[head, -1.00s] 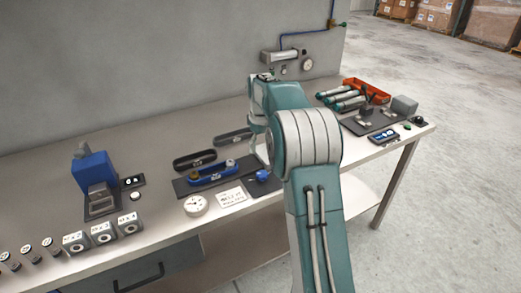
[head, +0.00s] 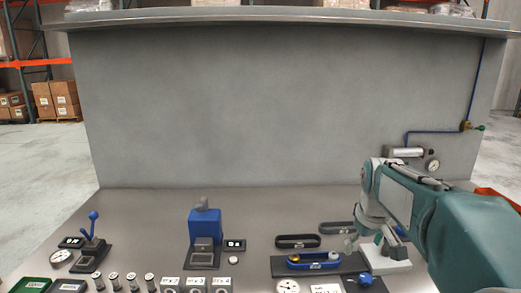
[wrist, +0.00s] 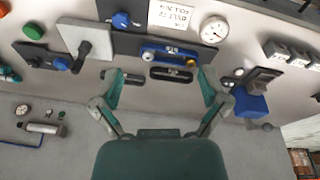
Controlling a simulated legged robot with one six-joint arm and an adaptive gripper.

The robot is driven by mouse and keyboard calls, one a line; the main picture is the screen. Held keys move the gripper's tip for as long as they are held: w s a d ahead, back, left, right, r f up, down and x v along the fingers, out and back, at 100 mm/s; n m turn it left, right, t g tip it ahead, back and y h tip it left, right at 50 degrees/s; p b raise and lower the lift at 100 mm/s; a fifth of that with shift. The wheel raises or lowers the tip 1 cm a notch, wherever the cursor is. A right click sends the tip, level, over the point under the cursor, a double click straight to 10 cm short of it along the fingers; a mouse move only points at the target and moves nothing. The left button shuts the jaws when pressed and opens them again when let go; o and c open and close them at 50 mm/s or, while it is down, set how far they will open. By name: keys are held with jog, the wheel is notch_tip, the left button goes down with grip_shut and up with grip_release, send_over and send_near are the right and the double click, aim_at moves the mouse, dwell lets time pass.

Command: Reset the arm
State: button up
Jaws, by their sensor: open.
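My gripper (head: 368,241) hangs over the right part of the bench, fingers pointing down. In the wrist view its two teal fingers (wrist: 160,98) are spread wide with nothing between them. A blue holder (head: 314,261) with round knobs lies on a dark mat just left of the gripper; it also shows beyond the fingertips in the wrist view (wrist: 168,57). Two dark oval trays, a left one (head: 297,241) and a right one (head: 337,228), lie behind it. My forearm covers the right end of the bench in the head view.
A blue press-like device (head: 204,226) stands mid-bench. A blue-handled lever (head: 93,232) stands at left. A dial gauge (head: 288,287) lies near the front. A pale square plate (head: 386,261) is close by the gripper. A grey wall (head: 270,100) closes the back.

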jog(key=s+a+f+m+t, duration=0.1)
jog(key=s+a, duration=0.3)
jog(key=s, duration=0.7)
jog(key=s+a+f+m+t, duration=0.1)
jog(key=s+a+t, duration=0.1)
jog(key=s, duration=0.9)
jog(key=shift+s+a+f+m, duration=0.15)
jog(key=shift+s+a+m, duration=0.2)
jog(key=shift+a, duration=0.5)
jog(key=shift+w, duration=0.1)
